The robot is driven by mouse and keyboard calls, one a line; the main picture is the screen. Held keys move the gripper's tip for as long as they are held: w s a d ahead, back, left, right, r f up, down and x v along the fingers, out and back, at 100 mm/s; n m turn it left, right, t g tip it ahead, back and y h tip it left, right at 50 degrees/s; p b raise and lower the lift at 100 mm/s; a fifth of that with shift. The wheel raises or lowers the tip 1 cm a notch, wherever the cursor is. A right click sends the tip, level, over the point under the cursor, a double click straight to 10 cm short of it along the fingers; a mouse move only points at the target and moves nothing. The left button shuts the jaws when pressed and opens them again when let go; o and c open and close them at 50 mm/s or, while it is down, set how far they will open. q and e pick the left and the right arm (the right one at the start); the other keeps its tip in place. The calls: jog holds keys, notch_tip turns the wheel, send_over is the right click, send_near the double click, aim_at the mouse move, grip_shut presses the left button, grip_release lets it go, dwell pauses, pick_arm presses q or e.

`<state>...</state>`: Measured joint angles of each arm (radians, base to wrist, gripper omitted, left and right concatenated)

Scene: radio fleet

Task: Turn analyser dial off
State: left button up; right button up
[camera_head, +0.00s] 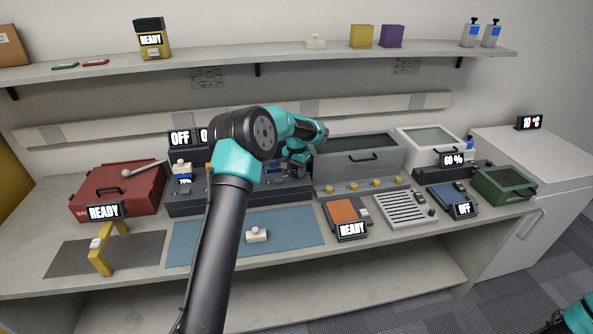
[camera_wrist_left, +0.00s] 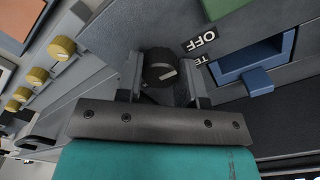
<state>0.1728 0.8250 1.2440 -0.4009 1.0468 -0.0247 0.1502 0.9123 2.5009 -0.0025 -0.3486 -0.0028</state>
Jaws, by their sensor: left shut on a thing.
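My left gripper (camera_head: 298,168) reaches over the bench to the right end of the dark grey analyser unit (camera_head: 185,209). In the left wrist view, its two fingers (camera_wrist_left: 160,85) are closed on opposite sides of a round black dial (camera_wrist_left: 158,62). A pale pointer mark on the dial points right and slightly up in that view. A black label reading OFF (camera_wrist_left: 199,42) is beside the dial, with a partly hidden label under it. The dial is hidden behind my gripper in the head view. My right gripper is out of view.
A blue slot-like part (camera_wrist_left: 255,68) lies beside the dial. The grey drawer unit (camera_head: 360,160) with yellow knobs stands right of my gripper. A red case (camera_head: 118,190) is at the left. The blue mat (camera_head: 290,228) in front holds a small white piece (camera_head: 257,236).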

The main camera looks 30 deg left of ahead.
aim_at(296, 170)
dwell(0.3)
pick_arm(q)
jog(key=o, duration=0.9)
notch_tip(296, 170, up, 18)
jog(key=shift+f, duration=0.25)
jog(key=shift+f, duration=0.1)
dwell(0.3)
